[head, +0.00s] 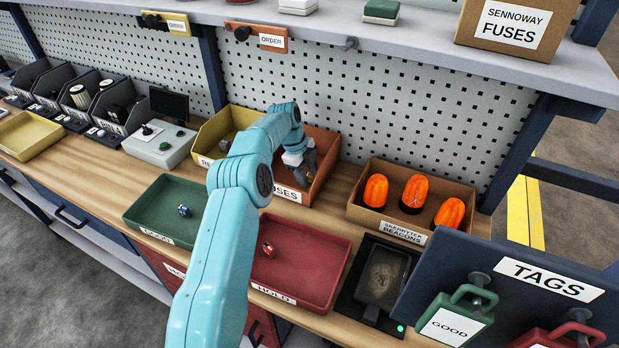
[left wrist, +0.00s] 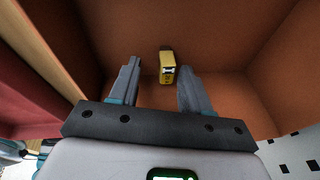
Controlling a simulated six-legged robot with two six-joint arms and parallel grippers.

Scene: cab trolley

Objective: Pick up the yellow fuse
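The yellow fuse (left wrist: 167,66) shows in the left wrist view, lying on the floor of an orange-brown bin (left wrist: 100,25). It is a small yellow piece with a dark and white end. My left gripper (left wrist: 158,80) is open, its two fingers apart, one on each side of the fuse's line. The fuse sits just beyond and between the fingertips, and nothing is held. In the head view my left gripper (head: 303,168) reaches down into the orange bin (head: 325,150) labelled as fuses, and the fuse is hidden there. My right gripper is not in view.
A yellow bin (head: 217,130) stands left of the orange bin. A green tray (head: 150,212) and a red tray (head: 325,275) lie in front, each holding a small part. A cardboard box of orange beacons (head: 360,215) stands to the right. A perforated panel (head: 400,110) rises behind.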

